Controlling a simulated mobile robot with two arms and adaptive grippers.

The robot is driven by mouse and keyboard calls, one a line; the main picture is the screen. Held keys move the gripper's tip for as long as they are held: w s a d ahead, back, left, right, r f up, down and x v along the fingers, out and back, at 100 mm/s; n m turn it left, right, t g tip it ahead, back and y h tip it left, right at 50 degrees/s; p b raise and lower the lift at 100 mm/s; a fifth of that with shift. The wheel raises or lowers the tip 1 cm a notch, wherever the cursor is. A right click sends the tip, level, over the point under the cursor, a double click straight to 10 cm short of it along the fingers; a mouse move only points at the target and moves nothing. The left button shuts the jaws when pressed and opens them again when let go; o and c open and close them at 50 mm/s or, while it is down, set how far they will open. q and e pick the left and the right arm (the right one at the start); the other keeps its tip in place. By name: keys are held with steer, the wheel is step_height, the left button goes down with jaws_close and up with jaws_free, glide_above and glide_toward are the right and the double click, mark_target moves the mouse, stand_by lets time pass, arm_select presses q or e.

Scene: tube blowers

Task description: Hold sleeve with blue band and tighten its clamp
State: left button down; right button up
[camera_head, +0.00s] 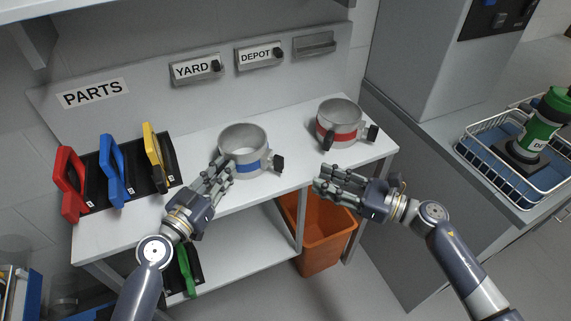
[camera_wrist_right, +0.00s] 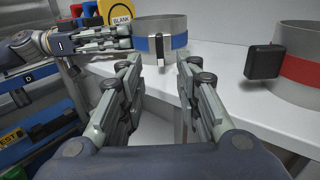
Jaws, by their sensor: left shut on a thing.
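The sleeve with the blue band (camera_head: 243,139) is a grey metal ring standing upright on the white bench; it also shows in the right wrist view (camera_wrist_right: 178,30). Its clamp has a dark knob (camera_head: 278,163) at the ring's right side, and the clamp (camera_wrist_right: 160,48) faces me in the wrist view. My left gripper (camera_head: 221,170) is shut on the sleeve's left side; its fingers hide the part they grasp. My right gripper (camera_head: 320,180) is open and empty at the bench's front edge, right of the knob and apart from it. Its spread fingers (camera_wrist_right: 158,72) frame the sleeve in the wrist view.
A red-banded sleeve (camera_head: 340,133) with a dark handle and knob stands further right. Red, blue and yellow tools (camera_head: 154,146) stand in a rack at left. A green one (camera_head: 187,270) is on the shelf below. An orange bin (camera_head: 322,240) stands underneath. A wire basket (camera_head: 490,168) is at right.

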mark_target(283, 164)
steer(key=x, duration=1.1)
steer(key=shift+a, duration=0.1)
jaws_close()
